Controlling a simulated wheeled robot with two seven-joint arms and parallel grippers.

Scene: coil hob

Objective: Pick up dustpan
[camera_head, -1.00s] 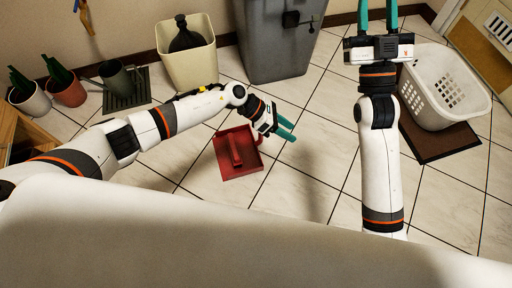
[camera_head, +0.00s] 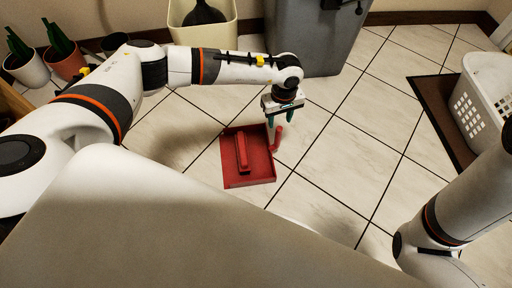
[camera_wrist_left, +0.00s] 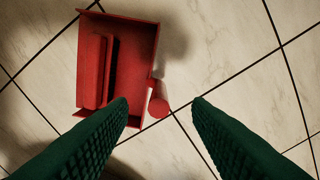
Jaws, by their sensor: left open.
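The red dustpan (camera_head: 262,172) lies on the tiled floor, with a red bar-shaped piece (camera_head: 242,153), perhaps a brush, in its pan. Its short handle (camera_head: 277,139) sticks out at the right side. My left gripper (camera_head: 271,121) is open and points down above the handle side. In the left wrist view the dustpan (camera_wrist_left: 138,55) is at the upper left, and its handle's round end (camera_wrist_left: 158,107) shows between the two green fingers, closer to the left one. The fingers look apart from the handle. My right gripper is out of view; only part of that arm shows at lower right.
A grey bin (camera_head: 318,35) and a cream bin (camera_head: 222,38) holding a dark object stand behind the dustpan. Potted plants (camera_head: 66,60) are at upper left. A white basket (camera_head: 484,100) stands by a brown mat (camera_head: 440,110) at right. The floor right of the dustpan is clear.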

